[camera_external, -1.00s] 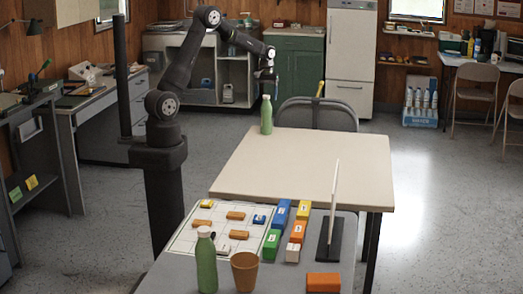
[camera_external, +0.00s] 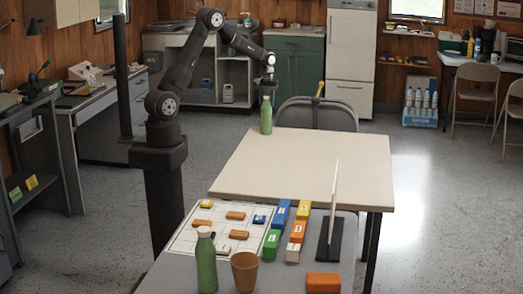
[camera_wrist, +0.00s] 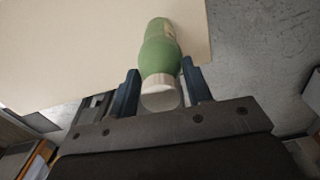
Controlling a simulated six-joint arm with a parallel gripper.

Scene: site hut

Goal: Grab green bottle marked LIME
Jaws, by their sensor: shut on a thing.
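A green bottle (camera_external: 266,117) with a white cap stands upright at the far left corner of the cream table. My gripper (camera_external: 267,86) is above it, pointing down, with its fingers around the bottle's top. In the wrist view the green bottle (camera_wrist: 160,55) lies between the two fingers of my gripper (camera_wrist: 160,86), which is shut on it. A pale label shows at its edge, but its text is not readable.
The cream table (camera_external: 310,165) is otherwise bare. A tan cup (camera_external: 245,272), a white board with small blocks (camera_external: 190,236), coloured boxes (camera_external: 282,213) and an upright white panel (camera_external: 334,200) are on the near table. A chair (camera_external: 318,110) stands behind the cream table.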

